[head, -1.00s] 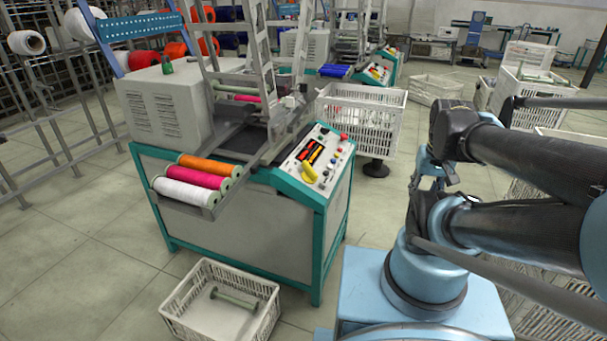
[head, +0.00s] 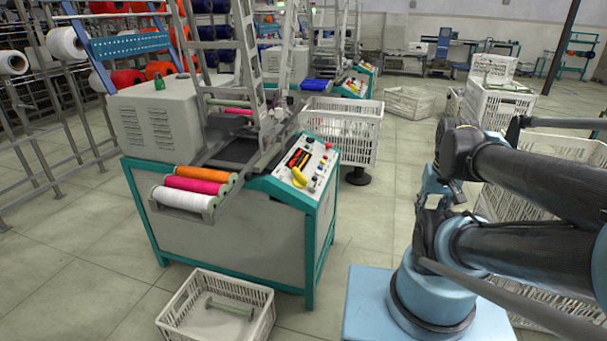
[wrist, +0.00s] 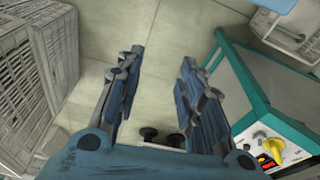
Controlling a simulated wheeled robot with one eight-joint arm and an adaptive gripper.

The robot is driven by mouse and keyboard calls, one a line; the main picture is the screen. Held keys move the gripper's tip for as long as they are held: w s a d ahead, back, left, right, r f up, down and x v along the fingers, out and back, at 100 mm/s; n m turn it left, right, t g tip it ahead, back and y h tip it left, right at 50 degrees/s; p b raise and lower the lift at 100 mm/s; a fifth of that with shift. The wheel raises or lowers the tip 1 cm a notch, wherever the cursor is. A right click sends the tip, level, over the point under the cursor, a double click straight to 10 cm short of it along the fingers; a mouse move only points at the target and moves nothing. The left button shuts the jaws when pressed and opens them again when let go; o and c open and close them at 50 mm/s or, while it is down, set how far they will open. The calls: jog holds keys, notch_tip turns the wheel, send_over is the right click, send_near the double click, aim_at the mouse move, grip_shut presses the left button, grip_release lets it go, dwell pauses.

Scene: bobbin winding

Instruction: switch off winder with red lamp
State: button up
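The nearest winder (head: 235,240) is a grey cabinet with a teal frame, left of my arm. Its sloped control panel (head: 318,167) carries a yellow handle (head: 299,177), dark displays with red and orange marks, and small coloured buttons. A small red part (head: 328,146) sits at the panel's upper edge; I cannot tell whether it is a lit lamp. A second winder (head: 358,82) stands behind, its panel too small to read. In the wrist view my gripper (wrist: 160,68) is open and empty above the floor. The panel's yellow knob (wrist: 267,144) is at its lower right, apart from the fingers.
Orange, pink and white bobbins (head: 183,198) lie on the winder's front rack. Another crate (head: 340,128) stands behind the panel on a dark stand. More crates are at right.

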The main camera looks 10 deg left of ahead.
notch_tip(320, 180, up, 9)
jog(key=n+g+y, duration=0.2)
jog(key=n+y, duration=0.3)
jog(key=n, duration=0.6)
send_over(300, 172)
jog(key=d, duration=0.7)
jog(key=x, duration=1.6)
jog(key=shift+s+a+f, duration=0.1)
jog(key=shift+a+f, duration=0.05)
jog(key=shift+a, duration=0.05)
grip_shut()
